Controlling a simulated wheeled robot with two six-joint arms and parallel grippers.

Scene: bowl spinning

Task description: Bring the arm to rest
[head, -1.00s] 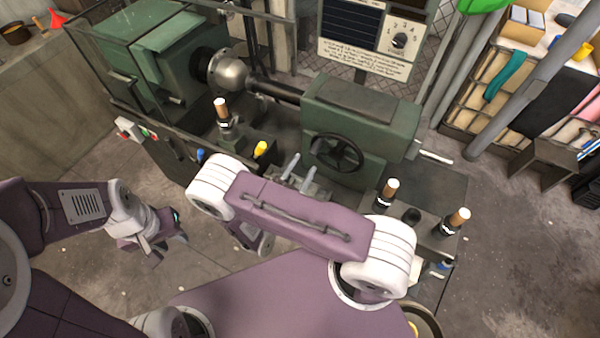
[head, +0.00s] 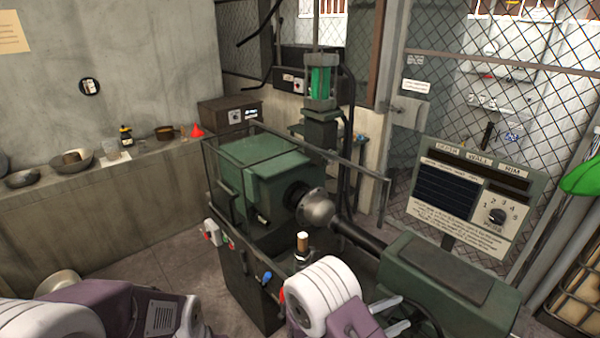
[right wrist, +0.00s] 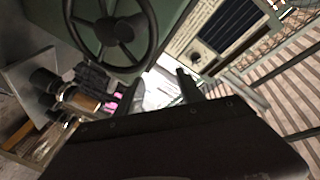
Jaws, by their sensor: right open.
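In the head view, my right arm comes up from the bottom edge, in front of the green lathe (head: 262,165). Two light grey prongs just behind its purple link look like the fingers of my right gripper (head: 393,314). They stand apart, with nothing seen between them, left of the dark handwheel (head: 430,318). In the right wrist view, the dark gripper body fills the bottom, and the handwheel (right wrist: 118,30) is at upper left. My left arm shows at the bottom left of the head view, but its gripper is out of frame.
The lathe carries a round metal former (head: 318,208) and a wood-tipped handle (head: 302,243). A control panel (head: 470,198) stands behind it on the right. A concrete ledge (head: 120,195) with bowls runs along the left wall. Bare floor lies between ledge and lathe.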

